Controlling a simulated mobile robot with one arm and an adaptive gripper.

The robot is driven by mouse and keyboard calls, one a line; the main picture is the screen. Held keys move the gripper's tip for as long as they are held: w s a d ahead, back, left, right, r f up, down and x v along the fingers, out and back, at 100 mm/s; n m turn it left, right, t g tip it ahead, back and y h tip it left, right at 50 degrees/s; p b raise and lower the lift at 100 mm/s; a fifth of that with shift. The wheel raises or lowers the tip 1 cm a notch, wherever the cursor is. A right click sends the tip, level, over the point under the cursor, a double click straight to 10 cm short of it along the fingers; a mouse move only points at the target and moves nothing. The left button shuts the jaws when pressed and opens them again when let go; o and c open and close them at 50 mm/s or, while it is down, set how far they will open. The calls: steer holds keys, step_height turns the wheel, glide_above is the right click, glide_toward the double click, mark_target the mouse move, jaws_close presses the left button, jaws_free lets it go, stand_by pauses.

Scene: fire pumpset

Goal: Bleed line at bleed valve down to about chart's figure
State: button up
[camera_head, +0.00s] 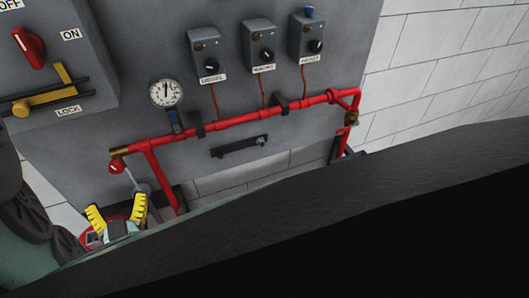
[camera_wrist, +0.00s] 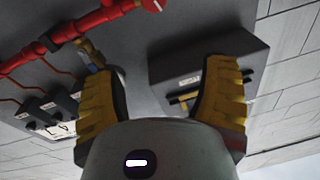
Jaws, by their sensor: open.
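A red pipe (camera_head: 235,121) runs along a grey panel. At its lower left end is a brass fitting with a red cap (camera_head: 117,166), with a grey stem slanting down from it; I take this for the bleed valve but cannot be sure. A brass fitting (camera_wrist: 90,52) on the pipe also shows in the wrist view, near the left finger. A round white gauge (camera_head: 166,93) stands above the pipe; its needle points roughly upward, its figures are too small to read. My gripper (camera_head: 117,208) has yellow fingers, spread and empty, below the pipe's left end. I cannot make out a chart.
Three grey switch boxes (camera_head: 260,40) with knobs and labels hang above the pipe. A large grey box at left bears a red ON/OFF knob (camera_head: 28,45) and a yellow LOCK lever (camera_head: 50,96). A second brass fitting (camera_head: 351,117) is at the pipe's right end.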

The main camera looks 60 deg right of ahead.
mark_target(117, 170)
steer(key=shift+g, duration=0.5)
steer(key=f+b+x, duration=0.1)
steer(key=x, duration=0.4)
steer(key=f+b+x, duration=0.1)
steer(key=x, duration=0.4)
steer(key=f+b+x, duration=0.1)
steer(key=x, duration=0.4)
steer(key=shift+w+a+f, duration=0.2)
steer(key=shift+w+f, duration=0.1)
steer(key=shift+w, duration=0.05)
steer(key=shift+c, duration=0.2)
